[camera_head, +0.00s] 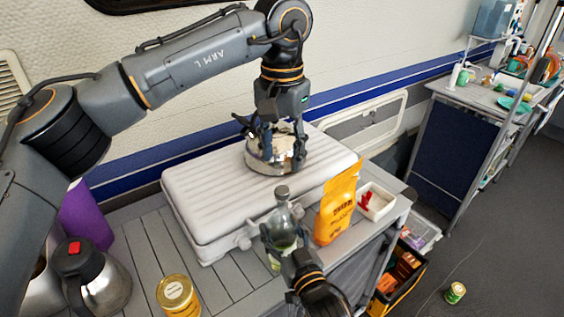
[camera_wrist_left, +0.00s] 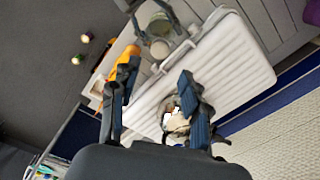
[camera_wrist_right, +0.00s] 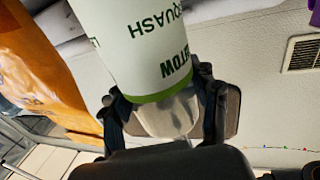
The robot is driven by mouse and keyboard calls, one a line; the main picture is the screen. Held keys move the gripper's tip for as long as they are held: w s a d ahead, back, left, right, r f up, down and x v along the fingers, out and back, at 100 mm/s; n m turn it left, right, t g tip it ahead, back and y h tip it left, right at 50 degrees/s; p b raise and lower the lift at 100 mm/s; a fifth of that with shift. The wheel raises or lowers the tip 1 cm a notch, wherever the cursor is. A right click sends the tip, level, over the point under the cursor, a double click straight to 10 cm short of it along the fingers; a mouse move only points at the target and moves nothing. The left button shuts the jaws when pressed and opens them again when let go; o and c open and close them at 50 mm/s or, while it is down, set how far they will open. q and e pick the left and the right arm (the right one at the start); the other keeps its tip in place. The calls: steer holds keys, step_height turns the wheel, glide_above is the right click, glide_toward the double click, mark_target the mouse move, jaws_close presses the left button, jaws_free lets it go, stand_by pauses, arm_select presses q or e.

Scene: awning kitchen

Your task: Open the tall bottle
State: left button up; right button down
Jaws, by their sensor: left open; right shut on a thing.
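The tall bottle (camera_head: 283,214) is greenish and see-through, with a grey cap (camera_head: 282,192) on its neck. It is upright in front of the pale case. In the left wrist view, the bottle (camera_wrist_left: 159,24) and cap (camera_wrist_left: 160,48) are beyond my left fingertips (camera_wrist_left: 158,72).
A round metal-like container (camera_head: 258,160) sits on the ribbed case (camera_head: 200,196), close to my left fingers. An orange pouch (camera_head: 336,208) and a white box (camera_head: 378,204) stand right of the bottle.

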mark_target(282, 190)
arm_select(q)
steer(key=shift+f, duration=0.3)
steer(key=shift+m, duration=0.3)
step_height(282, 190, down, 7)
steer(key=shift+f, duration=0.2)
steer(key=shift+c, duration=0.4)
